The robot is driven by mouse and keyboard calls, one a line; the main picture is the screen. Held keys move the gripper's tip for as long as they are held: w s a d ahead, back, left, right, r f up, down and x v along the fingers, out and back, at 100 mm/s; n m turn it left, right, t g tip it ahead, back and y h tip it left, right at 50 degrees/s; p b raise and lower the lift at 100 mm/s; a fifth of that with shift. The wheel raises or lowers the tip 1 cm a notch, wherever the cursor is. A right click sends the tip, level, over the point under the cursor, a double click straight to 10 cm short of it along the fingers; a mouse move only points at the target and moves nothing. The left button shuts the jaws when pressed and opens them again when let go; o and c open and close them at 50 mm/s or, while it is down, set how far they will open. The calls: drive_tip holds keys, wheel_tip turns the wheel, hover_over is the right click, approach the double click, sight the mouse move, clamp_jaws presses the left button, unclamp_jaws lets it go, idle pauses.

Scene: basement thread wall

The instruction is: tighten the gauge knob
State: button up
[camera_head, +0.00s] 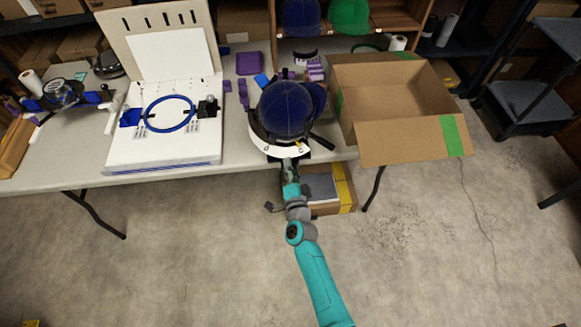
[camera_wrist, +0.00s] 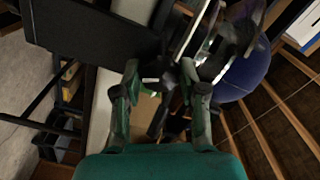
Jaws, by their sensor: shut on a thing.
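A cap station (camera_head: 256,136) with a white curved band holds a dark blue cap (camera_head: 287,108) at the table's front edge. My gripper (camera_head: 290,166) reaches the front of this station from below, and its jaws are hard to make out there. In the wrist view my gripper (camera_wrist: 160,82) has its two green-grey fingers around a small dark part (camera_wrist: 158,75), which I take for the gauge knob. It is shut on this part. The fingers and shadow hide much of the knob, and its marks cannot be read. The blue cap (camera_wrist: 247,74) shows right of the fingers.
An open cardboard box (camera_head: 415,135) stands right of the station. A white hooping board (camera_head: 170,150) with a blue ring (camera_head: 171,99) lies to the left. Purple parts (camera_head: 249,64) lie behind. A carton (camera_head: 331,189) sits below the table edge. The floor in front is clear.

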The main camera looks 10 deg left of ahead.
drive_tip(key=m, duration=0.4)
drive_tip(key=shift+m, duration=0.3)
drive_tip(key=shift+a, duration=0.1)
idle(0.4)
drive_tip(key=o, duration=1.2)
drive_tip(key=shift+c, duration=0.2)
drive_tip(key=v, duration=1.2)
